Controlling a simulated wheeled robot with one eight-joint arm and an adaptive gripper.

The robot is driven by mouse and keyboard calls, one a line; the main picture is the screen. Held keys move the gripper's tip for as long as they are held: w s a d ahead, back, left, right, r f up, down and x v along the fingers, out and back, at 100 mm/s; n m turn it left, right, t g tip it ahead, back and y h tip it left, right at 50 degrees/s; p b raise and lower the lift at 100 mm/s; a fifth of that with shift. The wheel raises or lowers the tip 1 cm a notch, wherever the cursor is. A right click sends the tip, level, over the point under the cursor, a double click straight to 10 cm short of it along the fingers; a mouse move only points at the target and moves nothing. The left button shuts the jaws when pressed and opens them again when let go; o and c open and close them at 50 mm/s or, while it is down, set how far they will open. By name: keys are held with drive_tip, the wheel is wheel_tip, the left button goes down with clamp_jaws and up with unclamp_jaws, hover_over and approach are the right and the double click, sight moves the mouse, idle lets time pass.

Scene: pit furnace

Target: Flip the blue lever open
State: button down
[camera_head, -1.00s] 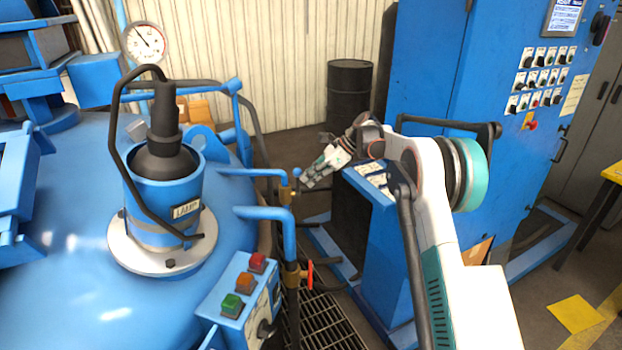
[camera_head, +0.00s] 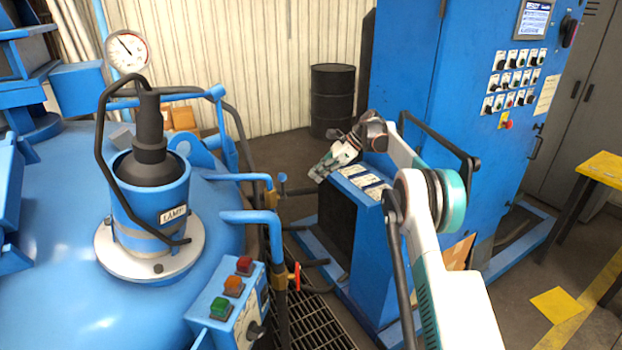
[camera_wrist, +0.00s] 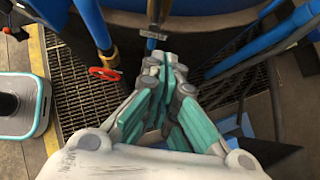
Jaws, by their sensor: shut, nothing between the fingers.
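Two blue pipes with brass valves stand beside the blue furnace. The near valve has a red handle (camera_head: 294,278), also in the wrist view (camera_wrist: 104,73). My gripper (camera_head: 317,176) is shut and empty, to the right of the far valve and apart from it. Its fingers (camera_wrist: 165,62) show in the wrist view.
The blue furnace (camera_head: 60,235) fills the left, with a button box (camera_head: 225,308) at its edge. A low blue cabinet (camera_head: 375,255) stands under my arm, before a tall blue control cabinet (camera_head: 480,130). A black barrel (camera_head: 332,100) stands behind. Floor grating (camera_head: 305,320) lies between.

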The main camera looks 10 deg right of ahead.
drive_tip(key=shift+w+d+r, duration=0.15)
drive_tip(key=shift+w+d, duration=0.1)
drive_tip(key=shift+d, duration=0.25)
drive_tip(key=s+a+r+n+t+h+b, duration=0.1)
drive_tip(key=s+r+n, duration=0.1)
drive_tip(key=s+r, duration=0.3)
drive_tip(key=s+a+r+n+h, duration=0.1)
drive_tip(key=s+a+r+n, duration=0.1)
drive_tip(key=r, duration=0.5)
drive_tip(key=s+a+r+n+t+h+b, duration=0.1)
drive_tip(key=s+r+n+t+h, duration=0.3)
drive_tip(key=s, duration=1.2)
drive_tip(key=s+f+n+h, duration=0.1)
drive_tip(key=s+f+n, duration=0.2)
drive_tip(key=s, duration=0.7)
drive_tip(key=s+d+f+n+h+b, duration=0.1)
drive_tip(key=s+f+n, duration=0.3)
drive_tip(key=s, duration=0.7)
drive_tip(key=s+f+n+t+b, duration=0.1)
drive_tip(key=s+f+n, duration=0.3)
drive_tip(key=s, duration=0.6)
drive_tip(key=shift+s+d+n+h, duration=0.25)
drive_tip(key=shift+s+n+h, duration=0.15)
